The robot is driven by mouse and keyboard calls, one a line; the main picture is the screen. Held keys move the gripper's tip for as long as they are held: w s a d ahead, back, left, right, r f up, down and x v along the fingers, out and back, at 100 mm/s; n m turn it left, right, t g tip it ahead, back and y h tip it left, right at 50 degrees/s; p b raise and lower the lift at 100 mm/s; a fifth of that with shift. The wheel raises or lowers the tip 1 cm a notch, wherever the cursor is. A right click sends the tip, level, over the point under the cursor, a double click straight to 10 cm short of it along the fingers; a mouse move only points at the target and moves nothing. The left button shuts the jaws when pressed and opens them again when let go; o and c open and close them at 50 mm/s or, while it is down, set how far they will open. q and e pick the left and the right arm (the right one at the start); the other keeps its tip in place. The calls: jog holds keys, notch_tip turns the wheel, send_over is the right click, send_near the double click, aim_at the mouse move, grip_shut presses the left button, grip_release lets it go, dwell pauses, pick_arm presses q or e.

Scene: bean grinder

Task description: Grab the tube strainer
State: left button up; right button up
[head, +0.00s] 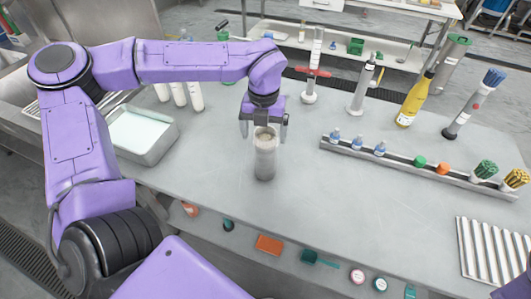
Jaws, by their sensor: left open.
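A grey, see-through cylinder with a brownish top, which looks like the tube strainer (265,163), stands upright on the grey table near its middle. My left gripper (264,131) points down at the cylinder's upper end. Its fingers are apart, one on each side of the top, and I cannot tell whether they touch it. The rim is partly hidden by the gripper. My right gripper is not in view.
A long rack (400,160) with small bottles and brushes lies to the right. A yellow bottle (414,100) and a red-handled stand (312,72) are behind. A metal tray (140,135) is left.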

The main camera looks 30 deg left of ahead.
aim_at(266, 155)
pick_arm(q)
jog(key=f, duration=0.3)
jog(key=shift+w+d+f, duration=0.1)
jog(key=shift+w+f, duration=0.2)
jog(key=c, duration=0.4)
jog(key=shift+r, duration=0.1)
jog(key=c, duration=1.1)
